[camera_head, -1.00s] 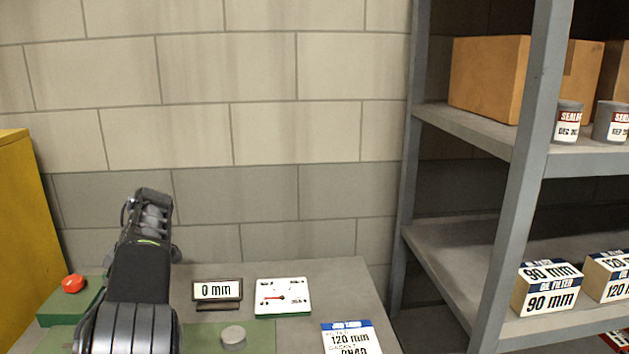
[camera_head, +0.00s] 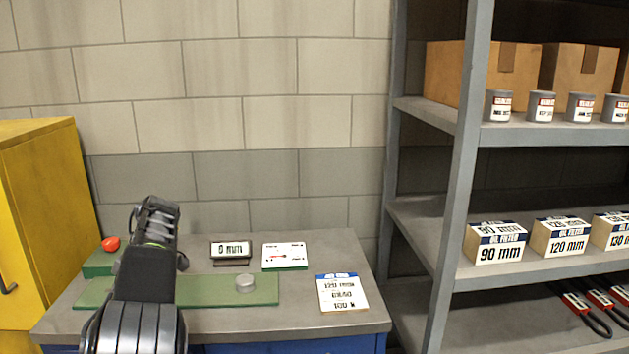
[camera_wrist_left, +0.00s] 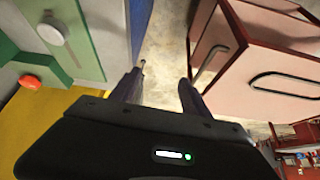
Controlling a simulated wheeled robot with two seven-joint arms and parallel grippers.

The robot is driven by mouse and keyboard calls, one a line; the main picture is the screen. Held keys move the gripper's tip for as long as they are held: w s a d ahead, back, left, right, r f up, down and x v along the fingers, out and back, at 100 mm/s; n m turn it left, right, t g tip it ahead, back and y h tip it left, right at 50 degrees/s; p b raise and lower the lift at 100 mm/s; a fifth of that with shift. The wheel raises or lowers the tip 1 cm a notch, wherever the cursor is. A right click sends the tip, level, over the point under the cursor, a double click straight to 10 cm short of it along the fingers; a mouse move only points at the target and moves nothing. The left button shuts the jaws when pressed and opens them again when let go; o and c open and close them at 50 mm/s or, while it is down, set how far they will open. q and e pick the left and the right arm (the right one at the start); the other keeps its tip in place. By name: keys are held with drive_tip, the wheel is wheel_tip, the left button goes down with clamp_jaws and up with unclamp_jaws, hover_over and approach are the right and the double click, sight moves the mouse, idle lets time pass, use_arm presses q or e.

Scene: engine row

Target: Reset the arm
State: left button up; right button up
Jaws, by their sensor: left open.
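My left arm (camera_head: 146,275) comes in from the lower left in the head view, folded up in front of the workbench (camera_head: 330,250). Its gripper is hidden there. In the left wrist view my left gripper (camera_wrist_left: 162,82) is open, with nothing between its two fingers. The floor shows beyond them. My right arm and gripper do not show in either view.
A yellow cabinet (camera_head: 45,215) stands left; a grey shelf (camera_head: 465,180) with filter boxes stands right.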

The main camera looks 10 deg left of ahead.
use_arm(q)
drive_tip(key=w+d+f+m+h, duration=0.1)
drive_tip(key=d+f+m, duration=0.2)
drive_tip(key=f, duration=0.6)
drive_tip(key=w+d+f+m+h, duration=0.1)
drive_tip(key=d+f+m, duration=0.15)
drive_tip(key=f, duration=0.65)
drive_tip(key=s+d+f+m+t+h, duration=0.1)
drive_tip(key=s+d+f+m+h, duration=0.15)
drive_tip(key=d+f, duration=0.6)
drive_tip(key=s+d+f+m+h, duration=0.1)
drive_tip(key=s+d+f+m, duration=0.2)
drive_tip(key=d+f, duration=0.55)
drive_tip(key=s+d+f+m+h, duration=0.2)
drive_tip(key=s+d+f+m, duration=0.1)
drive_tip(key=s+d, duration=0.7)
drive_tip(key=s+d+f+m+t+h, duration=0.1)
drive_tip(key=s+d+m, duration=0.4)
drive_tip(key=s+d, duration=0.5)
drive_tip(key=d+f+h, duration=0.1)
drive_tip(key=d+f, duration=0.1)
drive_tip(key=d, duration=0.1)
drive_tip(key=shift+s+d+f, duration=0.3)
drive_tip(key=shift+s+d, duration=0.1)
